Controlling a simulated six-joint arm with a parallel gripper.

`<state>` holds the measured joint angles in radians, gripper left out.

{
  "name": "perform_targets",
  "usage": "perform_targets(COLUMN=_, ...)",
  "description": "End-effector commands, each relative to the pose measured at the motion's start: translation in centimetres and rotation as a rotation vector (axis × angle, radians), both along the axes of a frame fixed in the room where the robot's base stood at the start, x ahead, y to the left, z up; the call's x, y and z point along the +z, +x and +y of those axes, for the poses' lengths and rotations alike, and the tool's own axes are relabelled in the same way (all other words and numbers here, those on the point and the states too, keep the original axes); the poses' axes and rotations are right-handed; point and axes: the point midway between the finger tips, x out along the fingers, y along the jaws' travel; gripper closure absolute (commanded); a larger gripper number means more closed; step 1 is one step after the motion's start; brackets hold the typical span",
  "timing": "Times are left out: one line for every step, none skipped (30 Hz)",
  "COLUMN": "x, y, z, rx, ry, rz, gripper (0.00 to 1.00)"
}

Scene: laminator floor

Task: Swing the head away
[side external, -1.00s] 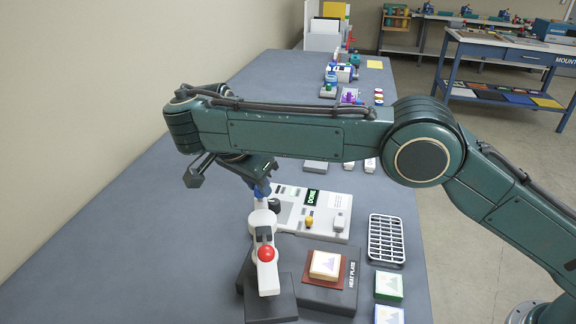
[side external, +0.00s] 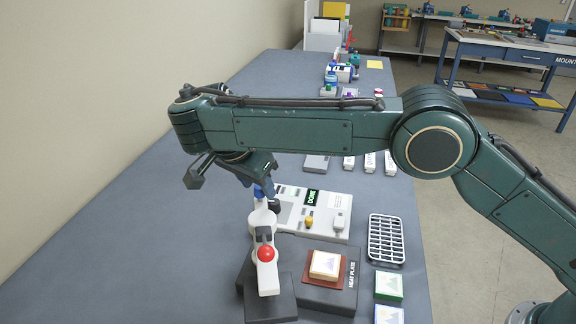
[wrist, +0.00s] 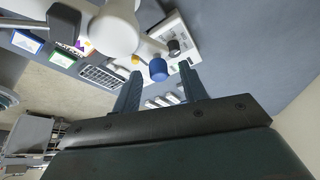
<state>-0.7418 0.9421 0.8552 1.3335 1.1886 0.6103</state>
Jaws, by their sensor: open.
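The white head (side external: 266,270) with a red button on top extends toward the camera over a dark block (side external: 282,305), just left of the heat plate (side external: 318,297). A blue knob (side external: 259,192) stands at the head's far end. My gripper (side external: 263,182) is at the blue knob, pointing down. In the wrist view the blue knob (wrist: 158,70) appears between the two open fingers of my gripper (wrist: 162,74); I cannot tell whether they touch it. The white head (wrist: 112,30) fills the upper left there.
A picture tile (side external: 325,264) lies on the heat plate's red pad. A grey panel reading DONE (side external: 325,223) is behind, with a wire rack (side external: 386,240) to its right. Green (side external: 388,285) and blue-edged (side external: 388,314) tiles lie at front right. The table's left side is clear.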

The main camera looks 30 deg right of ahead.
Motion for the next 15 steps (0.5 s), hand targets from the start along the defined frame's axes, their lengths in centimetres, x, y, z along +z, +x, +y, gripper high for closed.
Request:
perform_targets(x=0.05, y=-0.03, z=0.03, rx=0.011, ry=-0.001, rz=0.001, gripper=0.57)
perform_targets(x=0.07, y=-0.03, z=0.07, rx=0.017, ry=0.000, rz=0.001, gripper=0.57)
perform_targets(x=0.09, y=-0.01, z=0.13, rx=0.028, ry=0.001, rz=0.001, gripper=0.57)
perform_targets(x=0.06, y=-0.01, z=0.18, rx=0.037, ry=0.000, rz=0.002, gripper=0.57)
perform_targets(x=0.06, y=0.00, z=0.23, rx=0.045, ry=0.000, rz=0.002, gripper=0.57)
perform_targets(x=0.05, y=0.02, z=0.29, rx=0.060, ry=0.000, rz=0.002, gripper=0.57)
perform_targets(x=0.06, y=0.04, z=0.35, rx=0.070, ry=-0.001, rz=0.002, gripper=0.57)
perform_targets(x=0.09, y=0.06, z=0.41, rx=0.081, ry=0.000, rz=0.001, gripper=0.57)
perform_targets(x=0.08, y=0.08, z=0.50, rx=0.098, ry=-0.001, rz=0.001, gripper=0.57)
perform_targets(x=0.06, y=0.07, z=0.56, rx=0.110, ry=-0.001, rz=0.002, gripper=0.57)
perform_targets(x=0.06, y=0.09, z=0.63, rx=0.122, ry=0.000, rz=0.002, gripper=0.57)
perform_targets(x=0.06, y=0.11, z=0.72, rx=0.139, ry=0.000, rz=0.002, gripper=0.57)
perform_targets(x=0.08, y=0.12, z=0.77, rx=0.152, ry=-0.001, rz=0.001, gripper=0.57)
perform_targets(x=0.11, y=0.15, z=0.87, rx=0.167, ry=-0.001, rz=0.001, gripper=0.57)
perform_targets(x=0.07, y=0.14, z=0.96, rx=0.188, ry=0.000, rz=0.002, gripper=0.57)
